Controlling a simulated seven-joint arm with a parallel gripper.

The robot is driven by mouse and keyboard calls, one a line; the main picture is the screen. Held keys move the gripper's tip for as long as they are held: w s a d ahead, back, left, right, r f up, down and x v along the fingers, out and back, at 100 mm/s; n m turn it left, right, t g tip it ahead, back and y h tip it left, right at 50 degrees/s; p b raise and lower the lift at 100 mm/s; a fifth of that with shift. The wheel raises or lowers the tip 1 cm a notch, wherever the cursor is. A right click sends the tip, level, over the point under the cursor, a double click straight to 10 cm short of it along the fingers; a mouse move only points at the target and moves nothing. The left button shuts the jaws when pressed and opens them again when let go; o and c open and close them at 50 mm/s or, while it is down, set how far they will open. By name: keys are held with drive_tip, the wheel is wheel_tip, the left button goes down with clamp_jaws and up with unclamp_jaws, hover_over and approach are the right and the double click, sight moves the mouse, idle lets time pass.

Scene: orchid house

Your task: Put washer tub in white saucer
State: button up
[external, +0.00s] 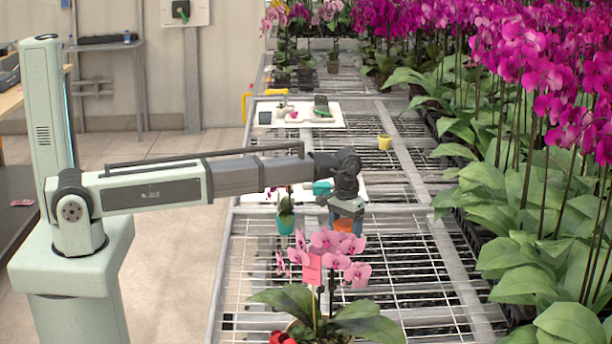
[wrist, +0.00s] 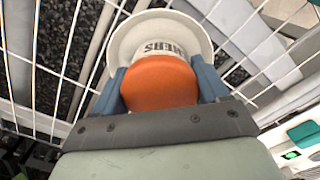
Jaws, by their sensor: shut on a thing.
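My gripper (wrist: 159,78) is shut on the washer tub (wrist: 158,84), with one blue finger on each side of it. The tub has an orange end facing the wrist camera and a white side with dark letters, partly hidden. The white saucer (wrist: 121,48) shows as a round rim around and beyond the tub in the wrist view. I cannot tell whether the tub touches it. In the external view my gripper (external: 345,214) points down over the wire bench, with the orange of the tub (external: 344,225) between its fingers. I cannot make out the saucer there.
A small orchid in a teal pot (external: 285,223) stands left of my gripper. A pink orchid (external: 335,245) stands in front. A white tray (external: 335,119) with small items and a yellow cup (external: 384,142) are farther back. Tall magenta orchids line the right side.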

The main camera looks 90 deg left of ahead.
sight(345, 221)
drive_tip(key=o, duration=0.8)
wheel_tip(345, 221, up, 12)
drive_tip(key=shift+r, duration=0.1)
idle(0.4)
